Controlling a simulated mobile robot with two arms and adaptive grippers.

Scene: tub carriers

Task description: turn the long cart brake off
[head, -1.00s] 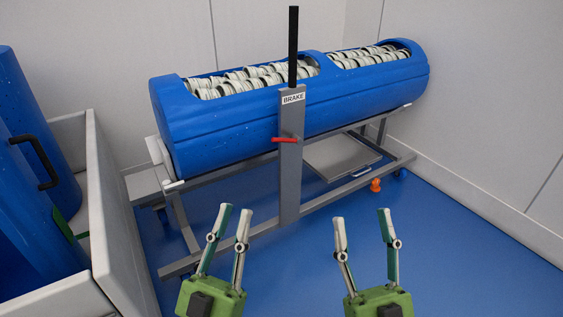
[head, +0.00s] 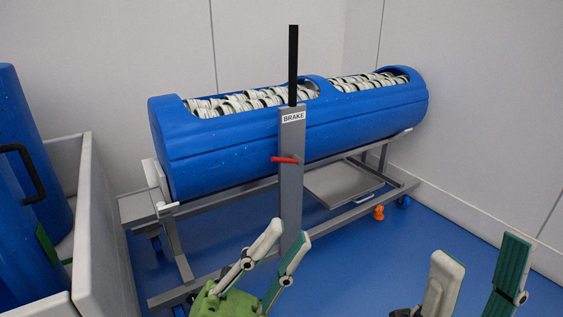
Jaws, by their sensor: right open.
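The long cart (head: 380,196) has a grey frame and carries a long blue tub (head: 230,150). A grey post (head: 291,190) stands at its near side with a white BRAKE label (head: 293,117). A red lever (head: 285,160) sticks out to the left from the post below the label, about level. A black bar (head: 293,65) rises upright from the post's top. My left gripper (head: 289,232) is open and empty, in front of the post's lower part and below the red lever. My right gripper (head: 481,250) is open and empty at the lower right, apart from the cart.
A white-walled bin (head: 100,235) with blue tubs (head: 35,150) stands at the left. The tub on the cart holds rows of white ringed pieces (head: 250,100). An orange caster (head: 379,212) is under the cart's right part. Blue floor is clear at the right.

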